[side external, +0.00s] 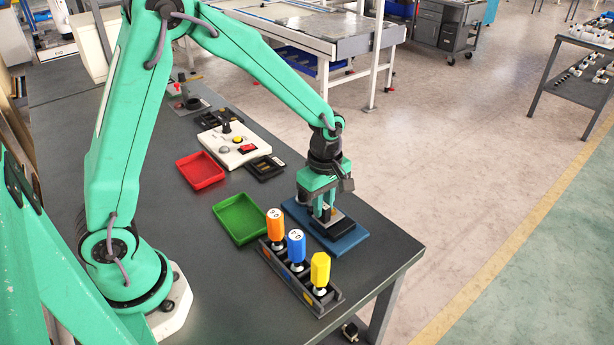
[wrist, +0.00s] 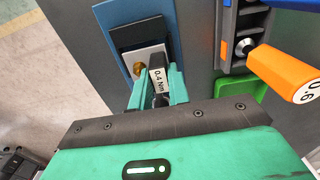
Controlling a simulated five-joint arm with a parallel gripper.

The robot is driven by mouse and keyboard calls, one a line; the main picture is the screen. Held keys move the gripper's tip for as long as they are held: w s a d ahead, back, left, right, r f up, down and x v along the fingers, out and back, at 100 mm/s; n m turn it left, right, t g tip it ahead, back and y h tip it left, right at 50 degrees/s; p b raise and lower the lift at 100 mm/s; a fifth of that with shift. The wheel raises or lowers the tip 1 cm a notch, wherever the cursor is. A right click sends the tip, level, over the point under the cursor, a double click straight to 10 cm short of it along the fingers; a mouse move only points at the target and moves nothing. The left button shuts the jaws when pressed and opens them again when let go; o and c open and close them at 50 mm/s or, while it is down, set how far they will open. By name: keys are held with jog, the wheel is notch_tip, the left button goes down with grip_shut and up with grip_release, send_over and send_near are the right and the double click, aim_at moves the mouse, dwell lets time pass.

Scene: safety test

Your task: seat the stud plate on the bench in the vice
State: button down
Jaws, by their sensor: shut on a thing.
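My gripper (side external: 326,217) reaches down over the vice, a dark block on a blue base (side external: 354,245), near the bench's right edge. The vice's blue base also shows in the wrist view (wrist: 178,28). The stud plate (wrist: 150,52) is a pale metal plate with a brass stud, lying against the dark block. My gripper (wrist: 157,72) is shut on it, beside a white "0.4 Nm" label. The fingers hide part of the plate. I cannot tell whether it sits fully down in the vice.
A rack (side external: 328,301) with orange, blue and yellow handled tools stands close in front of the vice. Green (side external: 241,218) and red (side external: 200,170) trays lie to the left. Bare bench lies in front of the trays.

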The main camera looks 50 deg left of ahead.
jog(key=shift+f, duration=0.7)
dwell(0.7)
jog(key=c, duration=0.9)
grip_release()
jog(key=shift+o, duration=0.2)
jog(key=shift+r, duration=0.1)
jog(key=shift+r, duration=3.4)
jog(key=shift+r, duration=0.1)
